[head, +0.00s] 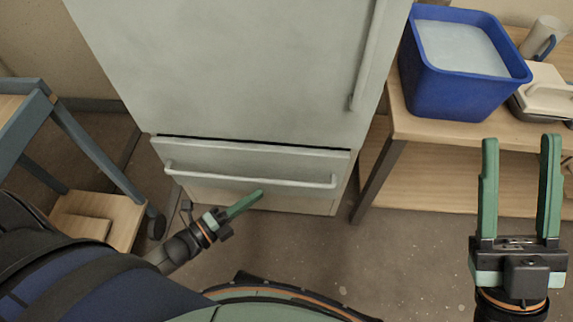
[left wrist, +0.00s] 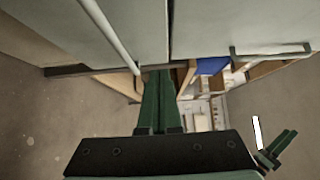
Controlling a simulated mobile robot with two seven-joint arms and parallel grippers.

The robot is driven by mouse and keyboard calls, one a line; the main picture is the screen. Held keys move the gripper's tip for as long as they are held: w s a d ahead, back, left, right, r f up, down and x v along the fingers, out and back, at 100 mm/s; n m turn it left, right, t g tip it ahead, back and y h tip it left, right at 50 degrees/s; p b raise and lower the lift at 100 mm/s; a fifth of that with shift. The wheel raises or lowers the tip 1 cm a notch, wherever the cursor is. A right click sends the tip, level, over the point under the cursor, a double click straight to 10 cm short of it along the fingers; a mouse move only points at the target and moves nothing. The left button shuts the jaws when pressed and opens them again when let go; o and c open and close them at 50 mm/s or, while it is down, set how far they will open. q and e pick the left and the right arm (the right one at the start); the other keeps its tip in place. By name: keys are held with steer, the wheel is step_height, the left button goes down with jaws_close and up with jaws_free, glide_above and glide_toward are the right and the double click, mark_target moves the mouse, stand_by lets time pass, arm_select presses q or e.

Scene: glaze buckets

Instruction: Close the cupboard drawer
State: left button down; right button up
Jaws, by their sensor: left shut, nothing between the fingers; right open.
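The pale grey-green cupboard (head: 235,65) stands at the back centre in the head view. Its drawer (head: 240,162) is at the bottom, with a horizontal bar handle (head: 250,180) across its front. A narrow dark gap runs along the drawer's top edge; how far it stands out is hard to tell. My left gripper (head: 258,194) is shut and empty, its tips just below the handle in the head view; contact cannot be told. In the left wrist view its fingers (left wrist: 157,85) point towards the drawer's handle (left wrist: 108,32). My right gripper (head: 519,140) is open and empty at the right.
A wooden table (head: 440,128) stands right of the cupboard, holding a blue bucket (head: 450,92), a mug (head: 543,38) and a pale lidded item (head: 545,98). A blue-grey wheeled trolley (head: 95,150) stands at the left. The floor before the drawer's right part is clear.

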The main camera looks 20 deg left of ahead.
arm_select(q)
steer(key=b, duration=0.1)
glide_toward(294, 158)
steer(key=d, duration=0.3)
steer(key=w+b, duration=0.1)
steer(key=w, duration=0.3)
steer(key=shift+r, duration=0.1)
steer(key=shift+w+a+b, duration=0.1)
steer(key=shift+w+b, duration=0.2)
steer(key=shift+w, duration=0.2)
arm_select(e)
steer(key=shift+w+a+f, duration=0.1)
steer(key=shift+a+f, duration=0.05)
steer(key=shift+f, duration=1.2)
